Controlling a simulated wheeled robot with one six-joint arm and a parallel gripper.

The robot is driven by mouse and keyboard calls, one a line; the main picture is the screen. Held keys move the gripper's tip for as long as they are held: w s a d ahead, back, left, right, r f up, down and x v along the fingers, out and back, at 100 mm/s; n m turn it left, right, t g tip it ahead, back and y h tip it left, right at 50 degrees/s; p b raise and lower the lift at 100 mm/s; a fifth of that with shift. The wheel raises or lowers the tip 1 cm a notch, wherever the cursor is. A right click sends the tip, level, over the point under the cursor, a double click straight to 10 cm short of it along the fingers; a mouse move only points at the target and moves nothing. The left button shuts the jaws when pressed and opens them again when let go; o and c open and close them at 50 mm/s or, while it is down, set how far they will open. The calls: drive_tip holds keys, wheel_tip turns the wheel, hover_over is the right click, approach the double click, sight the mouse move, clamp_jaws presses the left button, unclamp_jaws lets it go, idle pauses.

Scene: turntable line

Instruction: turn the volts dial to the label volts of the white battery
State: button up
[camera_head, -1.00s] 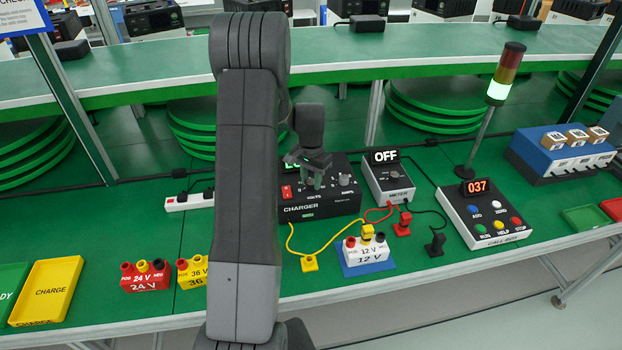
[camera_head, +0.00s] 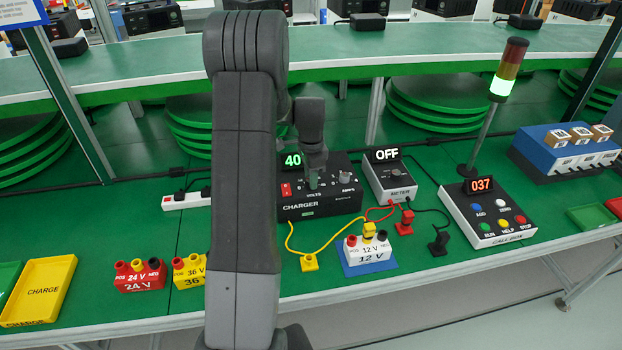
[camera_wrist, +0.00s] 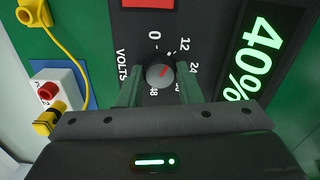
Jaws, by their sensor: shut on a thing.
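The volts dial (camera_wrist: 160,73) is a round grey knob with a red pointer mark on the charger (camera_head: 307,207). Its scale reads 0, 12, 24 and 48, with one number partly hidden by a finger. The red mark points up and right in the wrist view, toward the 12 to 24 side. My gripper (camera_wrist: 160,85) is shut on the dial, one finger on each side; it also shows from above in the head view (camera_head: 313,182). The white battery (camera_head: 366,252), labelled 12 V, stands upright on a blue mat (camera_head: 386,266) in front of the charger.
A yellow clip (camera_head: 369,230) is on top of the white battery; another yellow clip (camera_head: 309,263) lies left of it. The charger display (camera_wrist: 251,55) reads 40%. The meter (camera_head: 390,178) reads OFF. Red and yellow batteries stand at left, partly behind my arm.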

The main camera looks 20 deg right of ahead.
drive_tip(key=shift+m, duration=1.1)
drive_tip(key=o, duration=1)
drive_tip(key=shift+c, duration=0.2)
wheel_tip(320, 180, up, 14)
drive_tip(key=b, duration=0.1)
drive_tip(key=shift+f, duration=0.1)
wheel_tip(320, 180, down, 14)
drive_tip(key=shift+r, duration=0.1)
